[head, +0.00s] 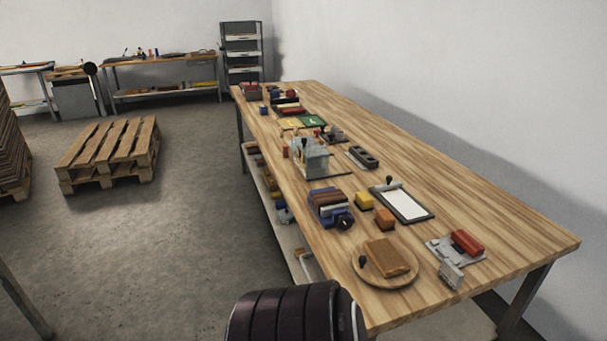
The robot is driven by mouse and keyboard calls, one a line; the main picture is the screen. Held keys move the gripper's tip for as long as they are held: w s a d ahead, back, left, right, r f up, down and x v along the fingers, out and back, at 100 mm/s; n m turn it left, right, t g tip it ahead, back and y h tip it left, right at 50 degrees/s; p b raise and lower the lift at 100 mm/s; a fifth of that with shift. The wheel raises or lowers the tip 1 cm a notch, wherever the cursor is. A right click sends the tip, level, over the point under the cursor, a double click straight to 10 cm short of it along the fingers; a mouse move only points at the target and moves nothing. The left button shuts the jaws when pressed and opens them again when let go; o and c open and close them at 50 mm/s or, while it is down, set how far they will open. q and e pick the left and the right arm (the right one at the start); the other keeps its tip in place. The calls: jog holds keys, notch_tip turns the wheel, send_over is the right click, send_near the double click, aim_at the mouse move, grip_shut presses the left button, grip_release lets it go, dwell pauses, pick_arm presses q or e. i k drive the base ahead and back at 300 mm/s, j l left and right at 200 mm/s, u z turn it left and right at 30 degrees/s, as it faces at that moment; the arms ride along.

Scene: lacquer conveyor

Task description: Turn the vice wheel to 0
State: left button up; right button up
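A blue object with a brown top (326,202), which looks like the vice, sits on the wooden table near its left edge. A dark round wheel (344,223) is on its near right corner. The wheel's markings are too small to read, so I cannot tell its setting. Neither my left nor my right gripper is in view. A dark ribbed part, which looks like part of my arm, shows at the bottom of the picture, in front of the table's near end.
A grey box-like device (311,162) stands beyond. The table's right side is clear. A pallet (110,150) lies on the floor.

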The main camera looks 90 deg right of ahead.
aim_at(344, 223)
jog(key=i+z, duration=0.15)
jog(key=z, duration=0.3)
jog(key=i+z, duration=0.15)
jog(key=z, duration=0.25)
jog(key=i+z, duration=0.15)
jog(key=z, duration=0.3)
jog(key=i+j+z, duration=0.1)
jog(key=z, duration=0.3)
jog(key=i+z, duration=0.1)
jog(key=z, duration=0.3)
jog(key=i+j+z, duration=0.1)
jog(key=z, duration=0.35)
jog(key=i+j+z, duration=0.1)
jog(key=z, duration=0.3)
jog(key=i+j+z, duration=0.1)
jog(key=z, duration=0.3)
jog(key=j+z, duration=0.2)
jog(key=z, duration=0.2)
